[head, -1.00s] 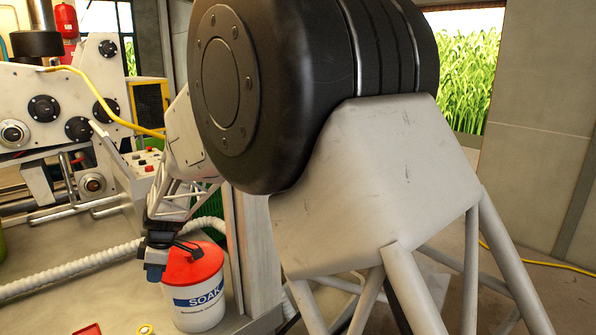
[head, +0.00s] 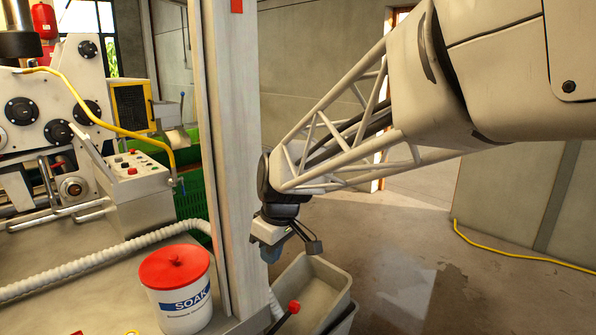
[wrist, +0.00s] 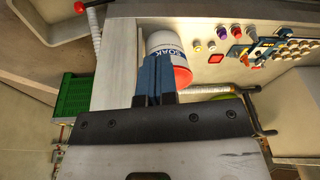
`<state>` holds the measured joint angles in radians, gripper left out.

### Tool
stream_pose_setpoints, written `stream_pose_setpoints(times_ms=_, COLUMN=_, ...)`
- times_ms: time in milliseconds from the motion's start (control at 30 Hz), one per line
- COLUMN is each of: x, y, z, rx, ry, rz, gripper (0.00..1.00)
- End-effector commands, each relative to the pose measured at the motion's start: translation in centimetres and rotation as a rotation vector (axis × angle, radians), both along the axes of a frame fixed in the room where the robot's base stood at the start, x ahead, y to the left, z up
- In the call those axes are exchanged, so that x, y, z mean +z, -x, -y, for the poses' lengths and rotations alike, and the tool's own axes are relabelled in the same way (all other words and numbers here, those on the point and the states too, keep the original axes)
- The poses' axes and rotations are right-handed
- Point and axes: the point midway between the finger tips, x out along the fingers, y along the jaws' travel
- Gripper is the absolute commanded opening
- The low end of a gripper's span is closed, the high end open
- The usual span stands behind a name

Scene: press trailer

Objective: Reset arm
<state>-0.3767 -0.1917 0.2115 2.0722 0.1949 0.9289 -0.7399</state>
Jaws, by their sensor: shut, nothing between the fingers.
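My arm reaches in from the upper right of the head view, its lattice forearm pointing down and left. My gripper (head: 268,250) hangs at its end, right of the upright post and above the grey bins. In the wrist view the blue fingers of my gripper (wrist: 157,75) are together, with nothing between them. The fingers overlap the white SOAK bucket in the wrist view (wrist: 160,42), but in the head view the bucket (head: 184,308) with its red lid stands apart, left of the post.
The pale upright post (head: 232,150) stands between the bucket and my gripper. Grey bins (head: 335,275) stand below the gripper. A control box with buttons (head: 140,172) and a green crate (head: 195,195) are at left. The floor at right is clear except for a yellow cable (head: 520,256).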

Motion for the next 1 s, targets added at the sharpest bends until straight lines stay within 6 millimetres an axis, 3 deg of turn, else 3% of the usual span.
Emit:
stream_pose_setpoints(times_ms=33, x=0.5, y=0.9, z=1.7, rx=-0.046, ry=0.002, rz=0.005, gripper=0.00)
stream_pose_setpoints(times_ms=200, x=1.2, y=3.9, z=6.6, rx=-0.203, ry=0.013, rz=0.009, gripper=0.00)
stream_pose_setpoints(times_ms=500, x=1.6, y=9.9, z=14.0, rx=-0.483, ry=0.025, rz=0.022, gripper=0.00)
stream_pose_setpoints(times_ms=800, x=0.8, y=16.6, z=20.0, rx=-0.762, ry=0.031, rz=0.039, gripper=0.00)
stream_pose_setpoints(times_ms=1000, x=-0.2, y=20.7, z=22.7, rx=-0.926, ry=0.033, rz=0.052, gripper=0.00)
